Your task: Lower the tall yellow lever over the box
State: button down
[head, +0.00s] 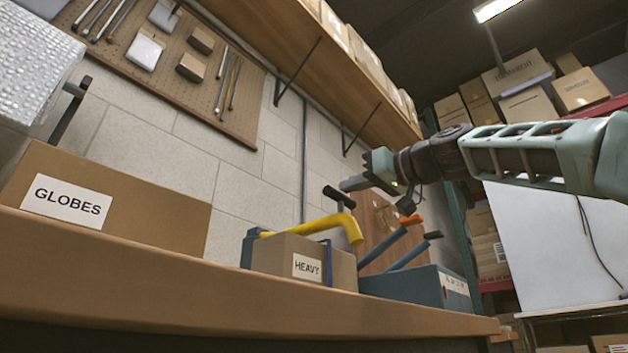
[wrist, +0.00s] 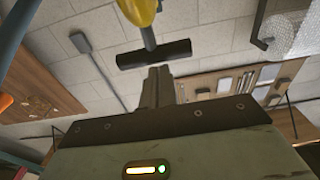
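The yellow lever (head: 310,227) slants across above a cardboard box labelled HEAVY (head: 283,252), bent near its right end; I cannot tell whether it touches the box. A black T-shaped handle (head: 341,199) stands up from that end. The wrist view shows the handle's crossbar (wrist: 153,54) and a bit of the yellow lever (wrist: 138,11) just beyond my fingertips. My gripper (head: 350,185) is just above and right of the handle in the head view. In the wrist view my gripper's fingers (wrist: 158,84) are together, with nothing seen between them.
A blue box (head: 415,287) with an orange-tipped lever (head: 388,240) and a black-tipped lever (head: 412,251) stands to the right. A cardboard box labelled GLOBES (head: 150,200) stands at left on the bench (head: 200,275). A shelf (head: 290,60) runs along the wall above.

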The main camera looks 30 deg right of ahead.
notch_tip(320, 180, up, 10)
jog(key=p, duration=0.6)
jog(key=shift+p, duration=0.4)
jog(key=shift+f, duration=0.1)
